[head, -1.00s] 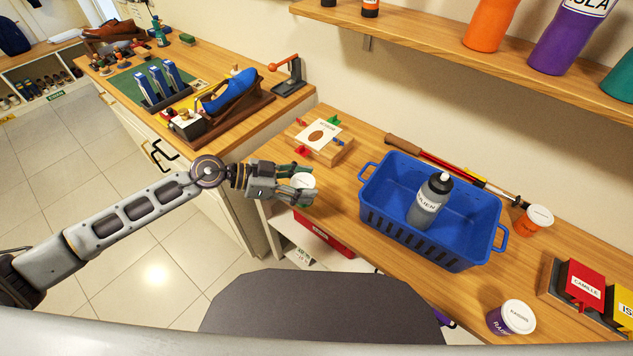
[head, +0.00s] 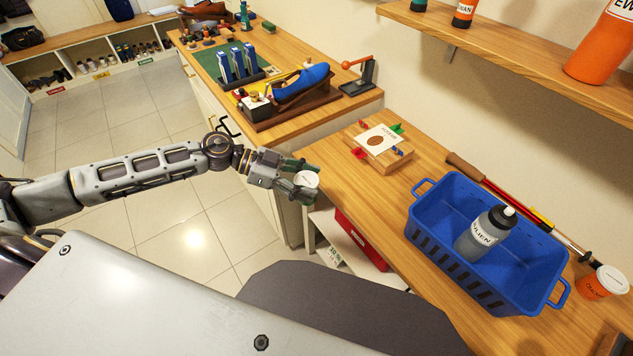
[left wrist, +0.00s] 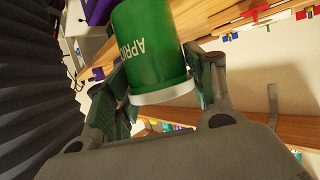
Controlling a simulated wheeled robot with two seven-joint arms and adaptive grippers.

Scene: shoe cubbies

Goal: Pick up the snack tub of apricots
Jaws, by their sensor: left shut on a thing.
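The snack tub of apricots (left wrist: 148,48) is green with white lettering, of which "APRI" can be read, and a white lid. In the left wrist view it sits between the two fingers of my left gripper (left wrist: 165,92), which is shut on it. In the head view my left gripper (head: 298,180) holds the tub at the left end of the wooden counter; mostly its white lid (head: 306,180) shows. Whether the tub still touches the counter is hard to tell. My right gripper is not in view.
A blue basket (head: 430,235) holds a grey bottle (head: 485,232) on the counter. A wooden block with a card (head: 380,145) stands behind my gripper. An orange tub (head: 603,283) is at the right. A second bench (head: 200,75) with shoe tools is at the back left.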

